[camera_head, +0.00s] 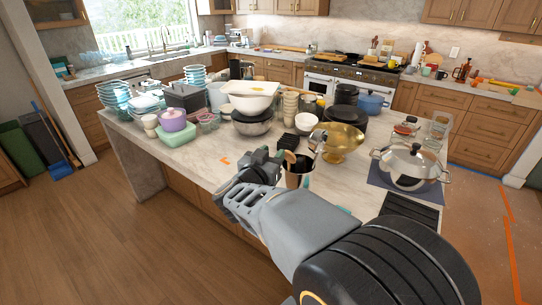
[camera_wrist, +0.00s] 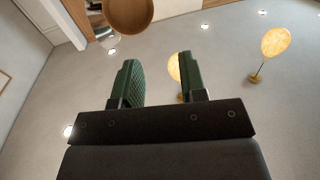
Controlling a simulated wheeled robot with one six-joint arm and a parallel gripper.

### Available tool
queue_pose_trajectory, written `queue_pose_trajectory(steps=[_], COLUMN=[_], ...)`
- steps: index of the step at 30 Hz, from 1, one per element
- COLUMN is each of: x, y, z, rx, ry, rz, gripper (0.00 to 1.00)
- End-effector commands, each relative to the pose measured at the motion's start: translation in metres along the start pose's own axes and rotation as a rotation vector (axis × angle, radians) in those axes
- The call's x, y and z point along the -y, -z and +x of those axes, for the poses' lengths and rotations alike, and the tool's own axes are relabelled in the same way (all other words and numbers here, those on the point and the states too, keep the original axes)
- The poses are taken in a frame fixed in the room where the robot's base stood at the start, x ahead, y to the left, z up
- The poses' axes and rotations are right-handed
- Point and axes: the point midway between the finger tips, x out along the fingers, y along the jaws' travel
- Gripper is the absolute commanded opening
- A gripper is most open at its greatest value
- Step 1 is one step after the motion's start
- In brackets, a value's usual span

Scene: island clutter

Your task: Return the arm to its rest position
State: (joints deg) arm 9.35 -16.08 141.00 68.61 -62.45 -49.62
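My arm reaches out from the lower right over the island (camera_head: 197,178). My gripper (camera_head: 264,158) is beside a utensil crock (camera_head: 297,180) near the island's front edge. In the wrist view the two green fingers of my gripper (camera_wrist: 159,76) stand apart, with a clear gap and nothing between them. The wrist view looks up at the ceiling (camera_wrist: 220,80). Whether my gripper touches the crock cannot be told.
A gold bowl (camera_head: 340,139), a steel pot (camera_head: 411,165) and a white basin (camera_head: 250,97) crowd the island near my arm. A purple pot (camera_head: 173,121) stands farther left. Floor (camera_head: 130,245) at the left front is clear.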

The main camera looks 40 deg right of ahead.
Motion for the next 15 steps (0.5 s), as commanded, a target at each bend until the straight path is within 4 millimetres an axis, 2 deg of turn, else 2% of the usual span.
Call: queue_pose_trajectory(steps=[15], x=[0.0028], y=[-0.0028], z=[0.0000], rx=[0.013], ry=[0.015], rz=[0.035], gripper=[0.39])
